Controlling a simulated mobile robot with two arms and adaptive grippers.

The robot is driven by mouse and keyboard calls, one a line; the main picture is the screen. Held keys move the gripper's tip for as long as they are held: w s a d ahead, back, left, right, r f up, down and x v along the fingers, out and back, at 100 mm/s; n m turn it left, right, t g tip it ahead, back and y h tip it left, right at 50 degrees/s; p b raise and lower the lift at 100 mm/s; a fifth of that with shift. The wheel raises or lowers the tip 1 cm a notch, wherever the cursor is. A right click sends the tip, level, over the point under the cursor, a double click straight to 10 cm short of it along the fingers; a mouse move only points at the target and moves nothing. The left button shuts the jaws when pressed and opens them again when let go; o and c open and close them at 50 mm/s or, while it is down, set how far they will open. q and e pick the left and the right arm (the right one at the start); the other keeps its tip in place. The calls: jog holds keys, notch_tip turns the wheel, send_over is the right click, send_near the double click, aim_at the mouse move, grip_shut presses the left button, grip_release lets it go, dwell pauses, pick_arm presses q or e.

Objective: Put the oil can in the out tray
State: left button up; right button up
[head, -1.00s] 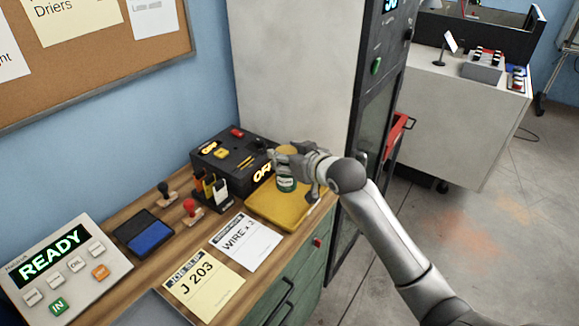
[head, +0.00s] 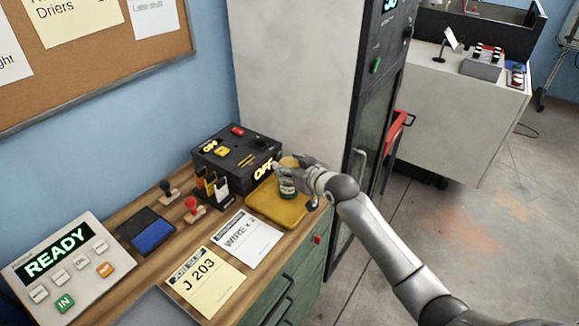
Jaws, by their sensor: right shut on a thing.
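No lettering shows on the tray. My left gripper is not in view.
A black box with an OFF display (head: 238,155) stands just behind and left of the tray. Stamps (head: 192,206), an ink pad (head: 148,232), paper slips (head: 206,282) and a READY panel (head: 60,262) lie to the left. A tall cabinet (head: 295,80) rises behind.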

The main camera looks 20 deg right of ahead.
jog(key=o, duration=1.3)
jog(key=shift+s+r, duration=0.1)
jog(key=b+v, duration=0.1)
jog(key=v, duration=1.1)
jog(key=shift+r, duration=0.1)
